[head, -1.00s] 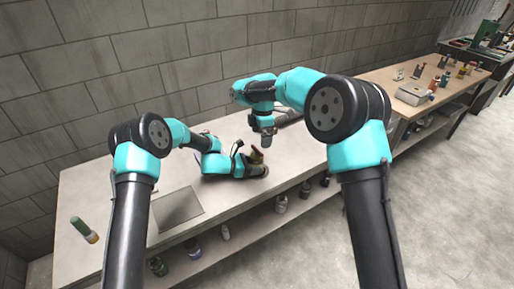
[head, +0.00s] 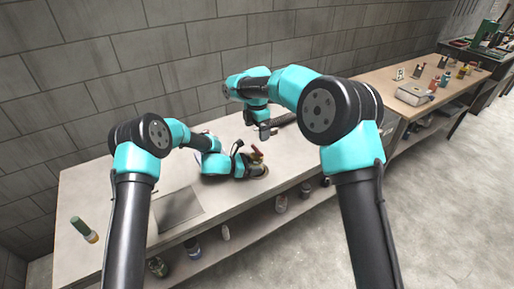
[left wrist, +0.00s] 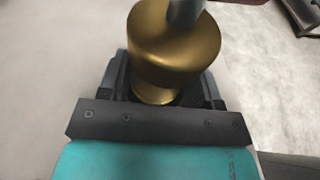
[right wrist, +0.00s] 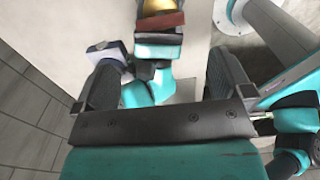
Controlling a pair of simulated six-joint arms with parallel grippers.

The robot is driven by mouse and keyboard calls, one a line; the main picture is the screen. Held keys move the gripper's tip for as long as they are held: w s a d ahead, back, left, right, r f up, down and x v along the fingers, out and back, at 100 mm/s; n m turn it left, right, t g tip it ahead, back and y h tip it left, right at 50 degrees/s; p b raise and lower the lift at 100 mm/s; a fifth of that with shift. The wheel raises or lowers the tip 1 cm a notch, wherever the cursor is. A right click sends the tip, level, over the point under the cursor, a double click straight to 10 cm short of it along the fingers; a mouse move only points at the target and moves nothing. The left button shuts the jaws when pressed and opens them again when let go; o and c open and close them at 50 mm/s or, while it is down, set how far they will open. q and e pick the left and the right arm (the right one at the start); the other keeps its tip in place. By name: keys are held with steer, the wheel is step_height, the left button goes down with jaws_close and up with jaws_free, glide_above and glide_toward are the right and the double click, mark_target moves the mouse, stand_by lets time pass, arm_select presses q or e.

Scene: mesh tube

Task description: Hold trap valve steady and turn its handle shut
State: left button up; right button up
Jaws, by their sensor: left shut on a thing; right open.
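The trap valve is a small brass body with a dark red handle. In the head view the red handle (head: 257,153) shows at the tip of my left gripper (head: 252,171). In the left wrist view the brass body (left wrist: 172,45) stands between the fingers of my left gripper, which is shut on it. A grey stem leaves its top. In the right wrist view the brass (right wrist: 154,9) and red handle (right wrist: 160,22) are at the top edge, beyond the fingertips. My right gripper (head: 265,132) is open and empty, above and apart from the valve.
A green and orange bottle-like item (head: 84,229) is at the bench's left end. A flat grey panel (head: 177,209) lies on the bench (head: 290,160). Several containers stand on the shelf below. A wall is behind; a second bench (head: 390,78) is at right.

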mark_target(257, 149)
step_height(257, 149, down, 9)
steer(key=shift+f, duration=0.1)
stand_by(0.3)
steer(key=c, duration=0.9)
steer(key=shift+c, duration=0.2)
